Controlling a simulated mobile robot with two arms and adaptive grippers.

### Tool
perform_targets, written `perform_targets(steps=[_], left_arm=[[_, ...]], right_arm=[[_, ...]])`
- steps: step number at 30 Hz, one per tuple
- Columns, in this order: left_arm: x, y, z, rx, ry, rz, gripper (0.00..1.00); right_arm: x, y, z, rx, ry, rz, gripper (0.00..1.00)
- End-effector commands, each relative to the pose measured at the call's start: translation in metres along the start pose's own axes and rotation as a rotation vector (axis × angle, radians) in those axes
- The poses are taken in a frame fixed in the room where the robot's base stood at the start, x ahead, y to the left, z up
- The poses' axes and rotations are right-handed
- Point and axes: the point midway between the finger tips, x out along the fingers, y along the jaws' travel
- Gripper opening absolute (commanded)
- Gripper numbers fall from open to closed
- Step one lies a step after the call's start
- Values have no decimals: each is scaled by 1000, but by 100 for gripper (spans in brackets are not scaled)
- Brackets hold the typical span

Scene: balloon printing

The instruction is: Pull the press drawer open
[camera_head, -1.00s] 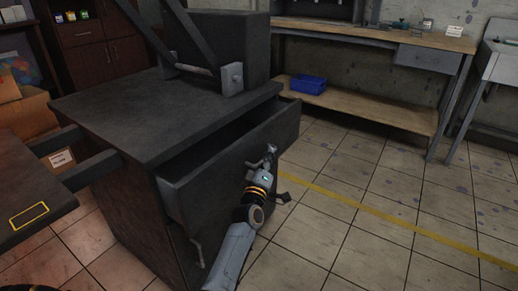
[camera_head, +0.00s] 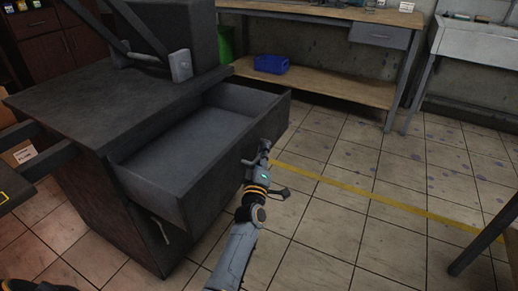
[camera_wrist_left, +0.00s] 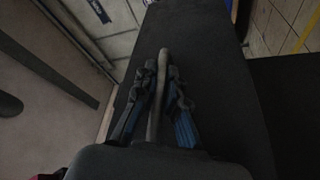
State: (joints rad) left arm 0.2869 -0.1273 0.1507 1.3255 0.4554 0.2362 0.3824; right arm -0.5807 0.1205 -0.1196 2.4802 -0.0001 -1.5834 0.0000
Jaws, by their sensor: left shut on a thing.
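The press drawer (camera_head: 193,140) is a dark grey drawer in the dark press cabinet (camera_head: 75,165). It stands well open, and its inside looks empty. My left gripper (camera_head: 262,155) is at the drawer's front panel. In the left wrist view my left gripper (camera_wrist_left: 160,75) has its two fingers on either side of the thin drawer handle (camera_wrist_left: 160,85), shut on it. The drawer's dark front (camera_wrist_left: 215,70) fills the middle of that view. The handle is mostly hidden behind the gripper in the head view. My right gripper is not in view.
The dark press (camera_head: 165,35) stands on the cabinet top. A lower door handle (camera_head: 160,232) shows below the drawer. A workbench (camera_head: 340,95) with a blue bin (camera_head: 271,64) stands behind. Tiled floor (camera_head: 340,225) with a yellow line is clear at right; a table corner (camera_head: 490,235) enters at far right.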

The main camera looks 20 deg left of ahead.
Motion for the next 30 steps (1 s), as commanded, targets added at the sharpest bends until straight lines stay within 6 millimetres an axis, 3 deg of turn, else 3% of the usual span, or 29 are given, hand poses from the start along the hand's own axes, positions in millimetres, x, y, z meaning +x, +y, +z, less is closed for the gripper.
perform_targets(steps=[17, 18, 21, 30], left_arm=[[-2, 1, 5, 1, -2, -3, 0], [-2, 1, 5, 1, -2, -3, 19], [-2, 2, 4, 1, -2, -2, 34], [-4, 2, 4, 0, -1, -1, 34]], right_arm=[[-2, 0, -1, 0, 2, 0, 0], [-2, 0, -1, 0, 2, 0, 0], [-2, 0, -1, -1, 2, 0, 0], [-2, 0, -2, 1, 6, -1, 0]])
